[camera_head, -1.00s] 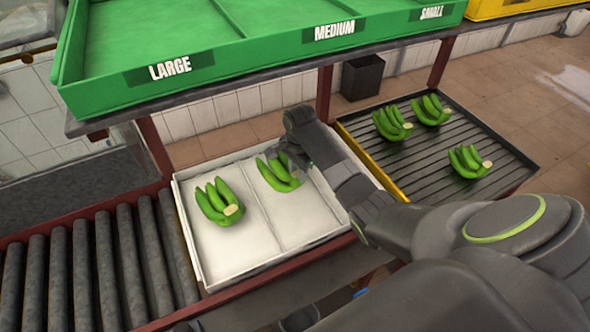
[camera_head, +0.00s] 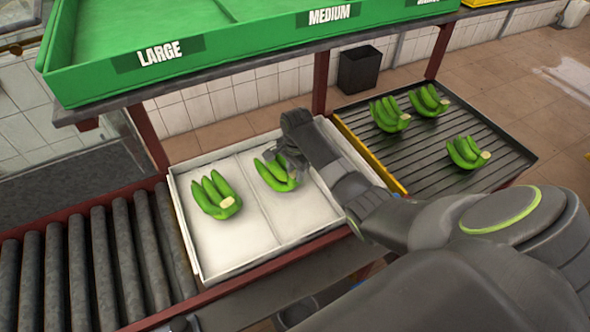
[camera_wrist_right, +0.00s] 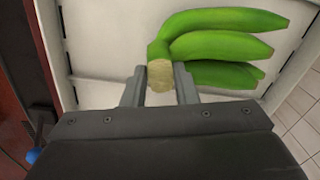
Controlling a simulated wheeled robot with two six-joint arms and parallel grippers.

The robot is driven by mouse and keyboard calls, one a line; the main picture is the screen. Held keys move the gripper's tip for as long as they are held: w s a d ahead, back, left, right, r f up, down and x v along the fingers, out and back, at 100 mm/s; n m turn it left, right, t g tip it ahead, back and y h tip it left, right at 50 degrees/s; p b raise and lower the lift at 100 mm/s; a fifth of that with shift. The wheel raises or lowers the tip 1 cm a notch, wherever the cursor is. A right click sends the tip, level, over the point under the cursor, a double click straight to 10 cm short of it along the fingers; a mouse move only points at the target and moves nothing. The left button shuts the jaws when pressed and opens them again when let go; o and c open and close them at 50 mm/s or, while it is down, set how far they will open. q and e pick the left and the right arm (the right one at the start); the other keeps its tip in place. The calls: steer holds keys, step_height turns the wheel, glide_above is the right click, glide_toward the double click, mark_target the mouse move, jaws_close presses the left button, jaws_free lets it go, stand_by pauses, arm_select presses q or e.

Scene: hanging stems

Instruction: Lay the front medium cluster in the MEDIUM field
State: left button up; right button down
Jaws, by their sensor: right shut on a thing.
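My right gripper (camera_head: 290,167) is shut on the stem end of a green banana cluster (camera_head: 272,176) in the right part of the white tray (camera_head: 232,254). In the right wrist view its fingers (camera_wrist_right: 160,88) sit either side of the pale cut stem, and the bananas (camera_wrist_right: 215,45) point right over the white tray floor. I cannot tell whether the cluster touches the floor. The gripper partly hides it in the head view. The MEDIUM label (camera_head: 330,16) is on the front wall of the green tray (camera_head: 215,45) above; its field is mostly cut off. My left gripper is not in view.
Another cluster (camera_head: 215,196) lies in the white tray's left part. Three clusters, one nearest (camera_head: 467,153), lie on the black ribbed rack (camera_head: 440,175) at right. The green tray's shelf overhangs behind the white tray. Rollers (camera_head: 100,265) run at left.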

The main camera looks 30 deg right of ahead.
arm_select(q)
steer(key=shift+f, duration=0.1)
arm_select(e)
steer(key=shift+w+f, duration=0.1)
steer(key=shift+f, duration=0.2)
steer(key=c, duration=1.1)
jaws_free()
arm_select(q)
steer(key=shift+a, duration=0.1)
arm_select(e)
steer(key=shift+s, duration=0.2)
